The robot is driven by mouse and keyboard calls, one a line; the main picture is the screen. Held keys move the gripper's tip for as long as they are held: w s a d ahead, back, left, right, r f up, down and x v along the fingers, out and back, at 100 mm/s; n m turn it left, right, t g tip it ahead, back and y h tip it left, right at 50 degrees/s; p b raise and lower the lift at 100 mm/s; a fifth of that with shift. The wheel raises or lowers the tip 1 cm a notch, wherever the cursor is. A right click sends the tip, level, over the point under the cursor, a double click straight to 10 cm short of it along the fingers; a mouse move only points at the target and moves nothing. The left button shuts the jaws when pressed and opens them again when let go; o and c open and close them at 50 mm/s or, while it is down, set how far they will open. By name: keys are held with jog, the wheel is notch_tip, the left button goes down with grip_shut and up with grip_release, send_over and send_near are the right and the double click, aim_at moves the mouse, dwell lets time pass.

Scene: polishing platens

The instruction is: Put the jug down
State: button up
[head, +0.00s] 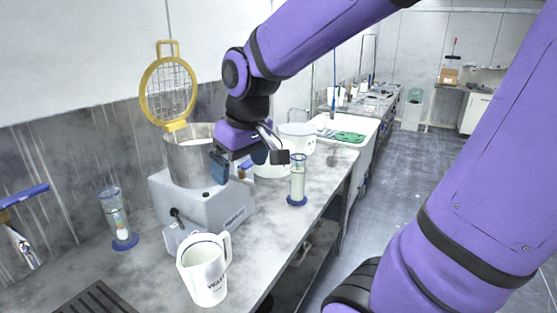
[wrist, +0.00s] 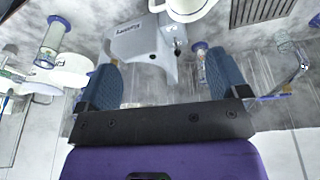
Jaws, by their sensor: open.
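The white jug (head: 205,270) stands upright on the counter near its front edge, its handle to the right. In the wrist view the jug (wrist: 187,8) shows at the top edge, partly cut off. My gripper (head: 232,169) is over the right side of the grey polishing machine, well behind and above the jug. Its two blue fingers (wrist: 162,78) are apart with nothing held between them. The jug stands free of my gripper.
The grey machine (head: 213,209) holds a metal drum with a raised yellow mesh lid (head: 169,90). Glass cylinders on blue bases stand left (head: 115,215) and right (head: 297,180) of it. White tubs (head: 297,133) are behind. A dark grate (head: 95,300) lies left of the jug.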

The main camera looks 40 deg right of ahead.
jog(key=s+r+m+t, duration=0.1)
jog(key=s+r, duration=0.3)
jog(key=s, duration=0.7)
jog(key=shift+r+t, duration=0.25)
jog(key=shift+t, duration=0.45)
jog(key=shift+c, duration=0.2)
